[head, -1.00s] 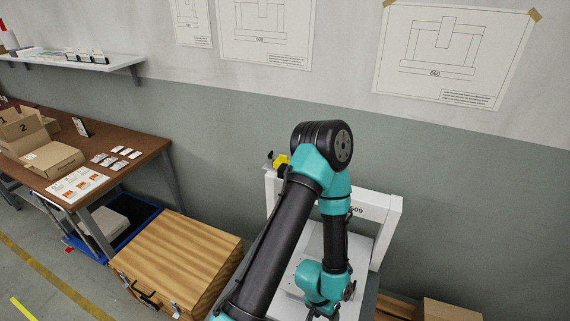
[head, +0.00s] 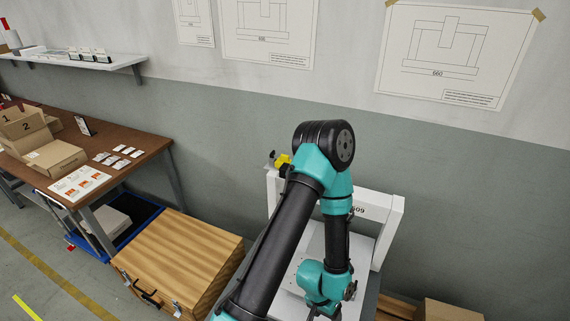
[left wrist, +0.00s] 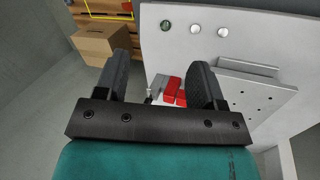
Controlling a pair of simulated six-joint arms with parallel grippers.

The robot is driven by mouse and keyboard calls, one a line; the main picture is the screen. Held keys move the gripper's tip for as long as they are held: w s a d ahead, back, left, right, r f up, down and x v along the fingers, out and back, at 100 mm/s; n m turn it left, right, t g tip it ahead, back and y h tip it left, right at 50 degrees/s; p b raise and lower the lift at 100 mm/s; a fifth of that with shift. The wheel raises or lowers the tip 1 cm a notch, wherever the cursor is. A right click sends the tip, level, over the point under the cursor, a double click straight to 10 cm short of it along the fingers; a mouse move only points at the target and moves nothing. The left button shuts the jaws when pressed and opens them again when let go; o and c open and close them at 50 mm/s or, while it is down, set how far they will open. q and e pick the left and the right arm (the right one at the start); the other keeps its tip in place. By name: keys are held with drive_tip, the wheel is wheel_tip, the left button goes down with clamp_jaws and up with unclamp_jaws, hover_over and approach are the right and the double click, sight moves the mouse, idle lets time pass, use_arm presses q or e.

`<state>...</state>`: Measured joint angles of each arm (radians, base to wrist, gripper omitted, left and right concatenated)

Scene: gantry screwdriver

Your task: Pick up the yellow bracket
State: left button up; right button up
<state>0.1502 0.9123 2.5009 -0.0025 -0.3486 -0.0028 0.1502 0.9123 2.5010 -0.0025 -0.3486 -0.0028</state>
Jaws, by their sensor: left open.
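A small yellow piece (head: 283,160) with black parts shows at the upper left end of the white gantry frame (head: 378,208) in the head view. I cannot tell whether it is the yellow bracket, and no other yellow part shows near the gantry. My left arm stands in front of the frame and covers much of it. In the left wrist view my left gripper (left wrist: 160,78) is open, its two black fingers apart. Beyond the fingers are red blocks (left wrist: 173,91) and a grey piece beside them. Nothing is held between the fingers. My right gripper is not in view.
A light plate (left wrist: 255,95) with holes and round buttons fills the wrist view's right side. A cardboard box (left wrist: 100,42) is at its upper left. In the head view, a wooden chest (head: 180,255) and a brown table (head: 140,150) with boxes stand left.

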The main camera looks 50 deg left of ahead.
use_arm(q)
drive_tip(key=shift+o, duration=1.3)
drive_tip(key=shift+w, duration=0.1)
drive_tip(key=w+a+r+m, duration=0.2)
drive_tip(key=w+r+m, duration=0.15)
drive_tip(key=w, duration=0.35)
drive_tip(key=w+a+r+m+g+y, duration=0.1)
drive_tip(key=w+a+r+m, duration=0.1)
drive_tip(key=w+a+m, duration=0.3)
drive_tip(key=w+r+m, duration=0.3)
drive_tip(key=w, duration=0.5)
drive_tip(key=w+a+r+m+y, duration=0.45)
drive_tip(key=w+a+r, duration=0.45)
drive_tip(key=a+r, duration=0.25)
drive_tip(key=a+r+y, duration=0.1)
drive_tip(key=a+r, duration=0.7)
drive_tip(key=a, duration=0.4)
drive_tip(key=a+r+g+y, duration=0.1)
drive_tip(key=a+r, duration=0.8)
drive_tip(key=a, duration=0.2)
drive_tip(key=shift+a+n+g, duration=0.3)
drive_tip(key=shift+a, duration=0.05)
